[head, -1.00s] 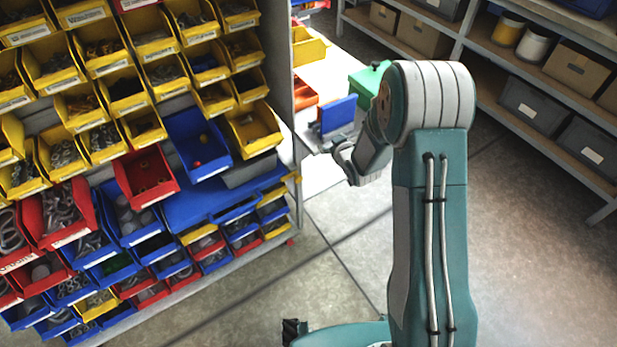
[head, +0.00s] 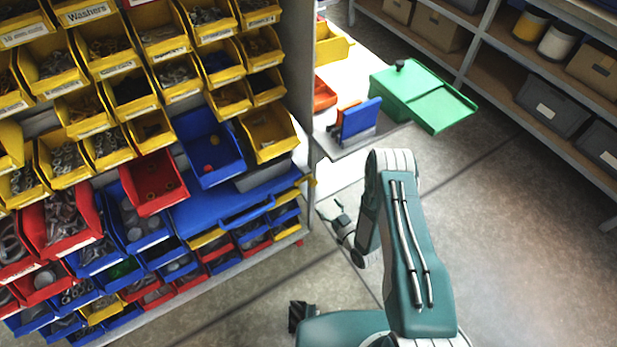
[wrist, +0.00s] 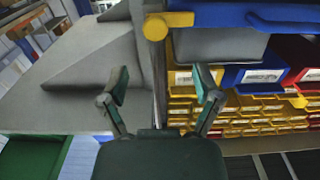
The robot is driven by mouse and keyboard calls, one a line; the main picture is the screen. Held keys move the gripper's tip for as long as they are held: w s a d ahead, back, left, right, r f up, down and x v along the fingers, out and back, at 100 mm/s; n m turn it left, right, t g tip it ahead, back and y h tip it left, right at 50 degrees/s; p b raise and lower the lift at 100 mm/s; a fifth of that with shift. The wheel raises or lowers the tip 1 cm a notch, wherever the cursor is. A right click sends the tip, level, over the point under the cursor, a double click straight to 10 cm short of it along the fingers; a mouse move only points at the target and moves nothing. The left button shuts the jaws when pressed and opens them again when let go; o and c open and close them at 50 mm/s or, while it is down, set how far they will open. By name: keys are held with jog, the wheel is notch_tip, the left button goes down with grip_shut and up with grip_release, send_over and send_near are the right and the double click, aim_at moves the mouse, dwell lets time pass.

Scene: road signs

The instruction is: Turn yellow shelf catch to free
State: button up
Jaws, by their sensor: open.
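The yellow shelf catch (wrist: 157,25) shows in the wrist view at the top, a round knob with a short bar pointing right along the edge of the blue shelf (wrist: 222,12). In the head view the catch (head: 311,181) is a small yellow piece at the right end of the blue shelf (head: 190,216), by the rack's upright. My gripper (wrist: 160,88) is open and empty, its two fingers spread on either side of the upright's edge, below the catch in the picture. In the head view my gripper (head: 331,212) is close to the rack's right edge, apart from the catch.
The rack holds many yellow, red and blue bins left of my arm. A green box (head: 405,92) and a grey ledge with a blue upright piece (head: 360,117) stand behind my arm. A shelf unit (head: 500,70) lines the back right. Floor at right is clear.

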aim_at(314, 185)
jog(key=x, duration=1)
jog(key=shift+w, duration=0.2)
jog(key=shift+d+r, duration=0.1)
jog(key=shift+d, duration=0.25)
jog(key=shift+a, duration=0.25)
grip_shut()
